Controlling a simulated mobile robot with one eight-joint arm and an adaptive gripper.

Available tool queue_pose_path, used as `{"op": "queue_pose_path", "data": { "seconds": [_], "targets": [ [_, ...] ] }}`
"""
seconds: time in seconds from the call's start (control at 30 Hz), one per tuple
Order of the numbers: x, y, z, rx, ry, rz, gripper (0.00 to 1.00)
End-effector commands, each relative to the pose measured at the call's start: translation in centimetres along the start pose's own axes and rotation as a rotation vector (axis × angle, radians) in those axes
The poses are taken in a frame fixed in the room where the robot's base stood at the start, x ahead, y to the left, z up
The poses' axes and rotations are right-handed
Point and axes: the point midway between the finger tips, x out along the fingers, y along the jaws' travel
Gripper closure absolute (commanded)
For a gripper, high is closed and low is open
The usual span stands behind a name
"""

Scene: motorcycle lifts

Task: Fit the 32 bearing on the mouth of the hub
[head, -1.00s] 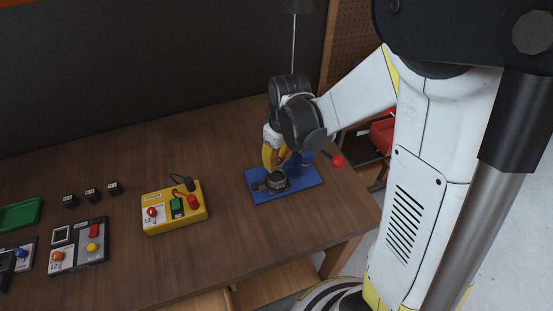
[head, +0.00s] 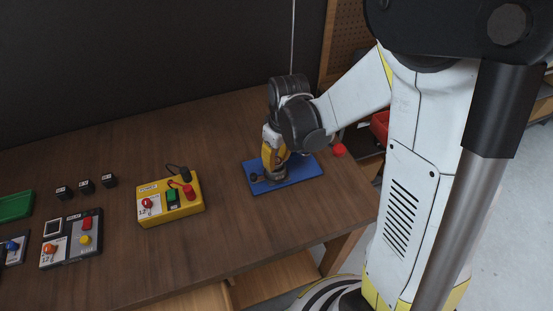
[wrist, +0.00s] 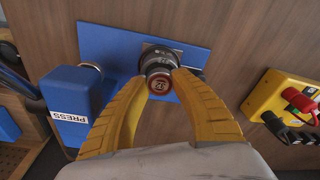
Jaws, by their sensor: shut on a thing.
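My gripper (wrist: 158,82) is shut on the bearing (wrist: 159,84), a small ring with a reddish marked face, held between the yellow fingertips. The bearing is in line with the metal hub (wrist: 159,53) on the blue plate (wrist: 103,41). In the wrist view it overlaps the hub's mouth; I cannot tell whether it touches or is seated. In the head view my gripper (head: 272,160) is low over the plate (head: 305,180) and hides most of the hub and the bearing.
A blue block marked PRESS (wrist: 75,95) stands beside the hub. A red knob (head: 338,150) is at the plate's right. A yellow control box (head: 170,208), a grey control box (head: 72,240), several small black blocks (head: 86,186) and a green tray (head: 15,206) lie left. Table between is clear.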

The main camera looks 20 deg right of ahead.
Motion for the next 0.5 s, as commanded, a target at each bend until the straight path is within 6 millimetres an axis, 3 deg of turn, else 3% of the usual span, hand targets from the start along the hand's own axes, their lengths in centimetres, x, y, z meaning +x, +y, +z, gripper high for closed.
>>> {"op": "queue_pose_path", "data": {
  "seconds": [0.5],
  "targets": [
    [0.81, 0.01, 0.1, 0.0, 0.0, 0.0, 1.0]
  ]
}}
